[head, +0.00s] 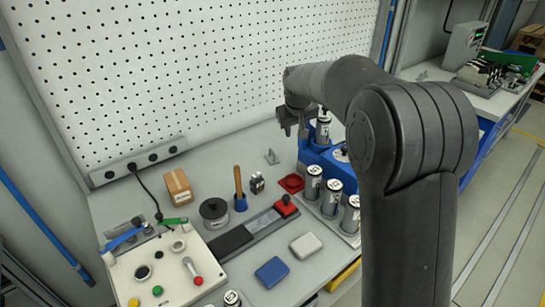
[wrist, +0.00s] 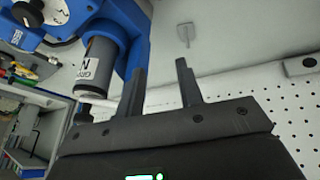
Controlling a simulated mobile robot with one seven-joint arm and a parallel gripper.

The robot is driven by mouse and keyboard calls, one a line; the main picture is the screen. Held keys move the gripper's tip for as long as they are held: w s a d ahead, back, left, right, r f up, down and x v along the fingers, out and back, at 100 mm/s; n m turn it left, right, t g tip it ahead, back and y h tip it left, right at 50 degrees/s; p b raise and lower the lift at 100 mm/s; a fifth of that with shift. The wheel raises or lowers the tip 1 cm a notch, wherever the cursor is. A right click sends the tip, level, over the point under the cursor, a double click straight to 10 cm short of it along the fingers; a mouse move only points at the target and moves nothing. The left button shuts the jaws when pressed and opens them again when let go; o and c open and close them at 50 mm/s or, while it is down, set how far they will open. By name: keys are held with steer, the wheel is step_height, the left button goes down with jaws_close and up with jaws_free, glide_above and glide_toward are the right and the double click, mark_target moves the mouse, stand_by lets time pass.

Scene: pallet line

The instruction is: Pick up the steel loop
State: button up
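A small grey metal piece (head: 271,157), which looks like the steel loop, stands on the bench near the pegboard, left of the blue machine. A small grey piece (wrist: 185,34), apparently the same one, shows in the wrist view beyond the fingertips; its exact shape is too small to tell. My gripper (head: 291,130) is above the bench, up and to the right of the piece and apart from it. In the wrist view my gripper (wrist: 161,68) has its two fingers spread, with nothing between them.
A blue machine (head: 314,158) holding a silver can (wrist: 101,56) is close beside my fingers. Several cans (head: 331,197) stand in front of it. A red tray (head: 291,183), a black-and-white block (head: 257,183) and a wooden-handled tool (head: 239,188) are nearby. The pegboard (head: 200,60) rises behind.

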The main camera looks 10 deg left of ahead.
steer(key=n, duration=0.1)
glide_toward(272, 151)
steer(key=x, duration=0.8)
steer(key=shift+w, duration=0.15)
steer(key=shift+w+f, duration=0.25)
steer(key=shift+f, duration=0.2)
steer(key=shift+c, duration=0.2)
jaws_close()
